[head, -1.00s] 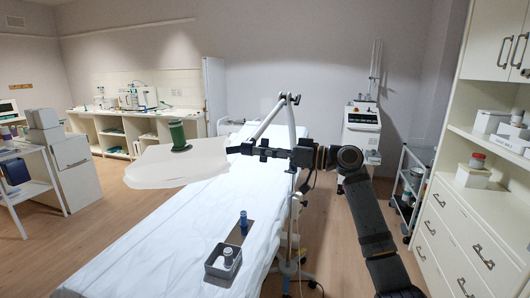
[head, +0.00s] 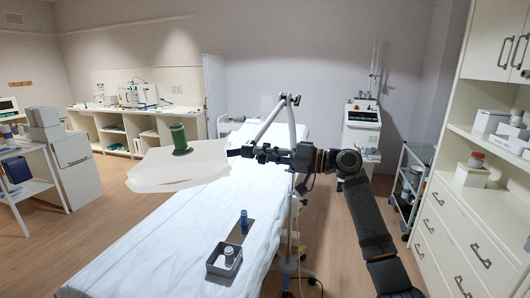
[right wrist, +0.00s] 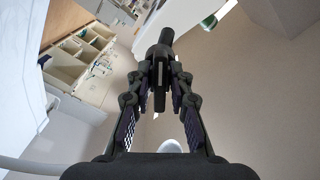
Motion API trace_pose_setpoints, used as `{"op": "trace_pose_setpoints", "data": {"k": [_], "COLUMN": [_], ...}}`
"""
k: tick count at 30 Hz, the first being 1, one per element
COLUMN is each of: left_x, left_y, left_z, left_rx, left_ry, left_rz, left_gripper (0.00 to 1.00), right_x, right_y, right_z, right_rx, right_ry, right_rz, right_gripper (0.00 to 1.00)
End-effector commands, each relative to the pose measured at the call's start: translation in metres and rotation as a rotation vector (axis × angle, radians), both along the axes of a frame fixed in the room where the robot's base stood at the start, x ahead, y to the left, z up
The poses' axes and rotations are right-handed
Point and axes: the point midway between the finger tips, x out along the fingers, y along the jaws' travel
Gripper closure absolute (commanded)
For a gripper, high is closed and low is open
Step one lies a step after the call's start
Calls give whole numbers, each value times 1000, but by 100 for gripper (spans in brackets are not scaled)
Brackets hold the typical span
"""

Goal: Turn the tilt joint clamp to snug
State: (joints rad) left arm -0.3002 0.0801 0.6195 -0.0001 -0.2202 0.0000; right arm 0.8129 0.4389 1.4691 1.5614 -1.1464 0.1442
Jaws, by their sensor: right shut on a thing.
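The tilt joint clamp (right wrist: 161,72) is a dark, narrow part with a rounded hub in the right wrist view, between my fingertips. My right gripper (head: 250,151) reaches in from the right in the head view and is shut on it at the inner edge of a pale, flat panel (head: 160,178). The fingers also show in the right wrist view (right wrist: 160,101). The clamp's dark end (head: 233,152) shows beside the panel in the head view. A green cylinder (head: 180,139) stands on the panel. My left gripper is not in view.
A white jointed arm and pole (head: 292,118) stand just behind my right arm. A bed with a white sheet (head: 165,245) lies below, with a grey tray (head: 212,267) and a blue bottle (head: 244,217) on it. Shelves and drawers (head: 475,245) stand close at right.

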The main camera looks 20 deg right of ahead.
Motion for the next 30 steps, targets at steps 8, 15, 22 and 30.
{"op": "trace_pose_setpoints", "data": {"k": [8,15,22,30], "left_x": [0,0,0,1], "left_y": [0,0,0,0], "left_z": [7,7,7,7], "left_rx": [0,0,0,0], "left_ry": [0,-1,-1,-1], "left_rz": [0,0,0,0], "left_gripper": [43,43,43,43], "right_x": [0,0,0,0], "right_y": [0,0,0,0], "right_z": [2,2,2,2], "right_rx": [62,79,79,79], "right_ry": [80,101,102,102], "right_rz": [-2,-3,-3,-2], "right_gripper": [100,100,100,57]}}
